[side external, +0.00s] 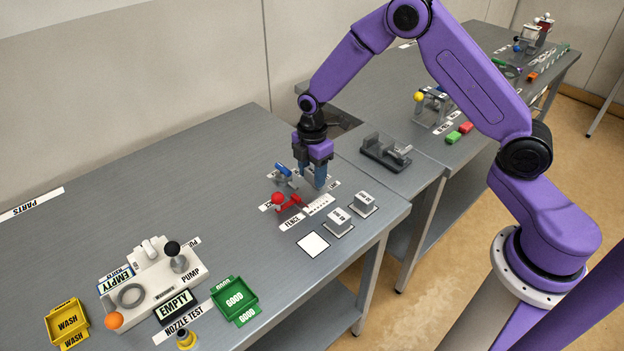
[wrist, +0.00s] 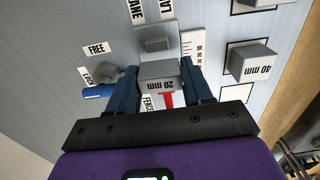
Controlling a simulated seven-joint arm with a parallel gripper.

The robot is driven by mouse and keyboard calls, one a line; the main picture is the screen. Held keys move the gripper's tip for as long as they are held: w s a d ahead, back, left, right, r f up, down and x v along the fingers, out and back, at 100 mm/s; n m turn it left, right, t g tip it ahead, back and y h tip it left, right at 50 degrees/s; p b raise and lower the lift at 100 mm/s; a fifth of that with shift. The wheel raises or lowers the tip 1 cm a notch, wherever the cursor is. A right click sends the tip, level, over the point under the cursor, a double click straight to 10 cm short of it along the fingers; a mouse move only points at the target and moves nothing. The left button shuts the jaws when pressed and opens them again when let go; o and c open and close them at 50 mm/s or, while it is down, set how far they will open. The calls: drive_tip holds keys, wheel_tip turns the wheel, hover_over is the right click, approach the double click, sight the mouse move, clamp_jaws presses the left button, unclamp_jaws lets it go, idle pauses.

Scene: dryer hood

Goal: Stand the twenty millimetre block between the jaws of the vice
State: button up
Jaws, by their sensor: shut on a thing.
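My gripper (side external: 316,184) is shut on the grey 20 mm block (wrist: 160,75), whose labelled face shows between the blue fingers in the wrist view. The gripper is low over the small fixture with a red handle (side external: 279,198) and a blue lever (side external: 284,169). In the side view the fingers hide the block, and I cannot tell whether it touches the surface below. A dark grey fixture (side external: 384,155) with upright pieces on a flat base, like a vice, stands apart, to the right of and behind my gripper; the space between its uprights looks empty.
The 40 mm block (wrist: 252,62) is right of the fingers in the wrist view. Two grey blocks (side external: 338,220) (side external: 364,202) stand near the bench's front edge, beside an empty white pad (side external: 313,243). A white pump station (side external: 150,280) and a green tray (side external: 234,300) are at lower left.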

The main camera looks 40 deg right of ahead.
drive_tip(key=s+d+r, duration=0.2)
drive_tip(key=s+r, duration=0.8)
drive_tip(key=s, duration=0.3)
drive_tip(key=w+d+f+m, duration=0.2)
drive_tip(key=w+d+m, duration=0.7)
drive_tip(key=d+m, duration=0.1)
drive_tip(key=shift+w+d, duration=0.3)
drive_tip(key=shift+d, duration=0.45)
drive_tip(key=w+d+m, duration=0.1)
drive_tip(key=d+m, duration=0.1)
drive_tip(key=d, duration=0.2)
drive_tip(key=w+d+f+m, duration=0.1)
drive_tip(key=d+m, duration=0.2)
drive_tip(key=d, duration=0.1)
drive_tip(key=w+d+f+m, duration=0.1)
drive_tip(key=d+m, duration=0.1)
drive_tip(key=d, duration=0.3)
drive_tip(key=shift+d+m, duration=0.1)
drive_tip(key=shift+m, duration=0.2)
drive_tip(key=shift+f, duration=4.2)
